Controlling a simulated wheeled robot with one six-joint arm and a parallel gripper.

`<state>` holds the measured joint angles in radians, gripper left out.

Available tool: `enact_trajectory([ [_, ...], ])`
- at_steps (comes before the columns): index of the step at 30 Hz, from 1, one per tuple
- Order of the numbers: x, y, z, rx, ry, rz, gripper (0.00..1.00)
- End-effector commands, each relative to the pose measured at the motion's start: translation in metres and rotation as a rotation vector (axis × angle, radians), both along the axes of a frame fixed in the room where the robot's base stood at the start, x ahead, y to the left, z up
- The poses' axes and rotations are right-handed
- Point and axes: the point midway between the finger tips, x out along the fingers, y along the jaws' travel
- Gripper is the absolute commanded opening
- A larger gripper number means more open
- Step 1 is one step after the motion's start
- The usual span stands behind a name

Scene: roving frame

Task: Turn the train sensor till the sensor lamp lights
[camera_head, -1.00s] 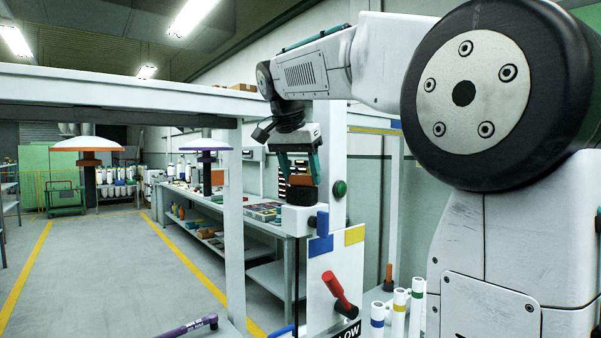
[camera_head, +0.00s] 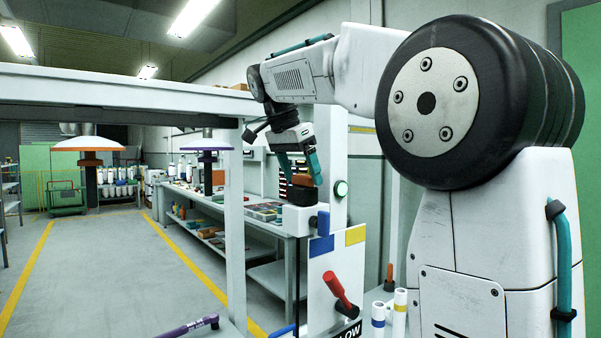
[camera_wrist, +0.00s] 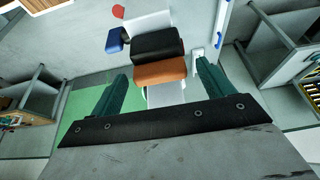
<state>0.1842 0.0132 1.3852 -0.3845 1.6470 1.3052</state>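The train sensor is a block with an orange end (camera_head: 302,180) and a black part (camera_head: 301,194), set on a white mount on the frame. In the wrist view its orange end (camera_wrist: 160,74) and black part (camera_wrist: 157,43) lie beyond my fingertips. The sensor lamp (camera_head: 341,188), on the white post right of the sensor, glows pale whitish green. My gripper (camera_head: 301,172) is above the sensor with its teal fingers spread. In the wrist view my gripper (camera_wrist: 163,72) shows a gap between each finger and the orange end, so it holds nothing.
A blue knob (camera_head: 322,222) sticks out beside the mount. Below it a red lever (camera_head: 340,291) is on a white panel. A white beam (camera_head: 120,92) crosses overhead. White rollers (camera_head: 400,310) stand at lower right. The aisle at left is open.

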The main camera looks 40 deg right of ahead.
Motion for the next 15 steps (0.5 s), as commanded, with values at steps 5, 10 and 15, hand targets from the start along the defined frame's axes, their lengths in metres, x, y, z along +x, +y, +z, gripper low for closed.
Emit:
enact_trajectory([
  [5, 0.0, 0.0, 0.0, 0.0, 0.0, 0.001, 0.8],
  [10, 0.0, 0.002, 0.004, 0.0, -0.001, 0.001, 0.8],
  [15, 0.0, 0.012, 0.028, 0.0, -0.001, 0.002, 0.8],
])
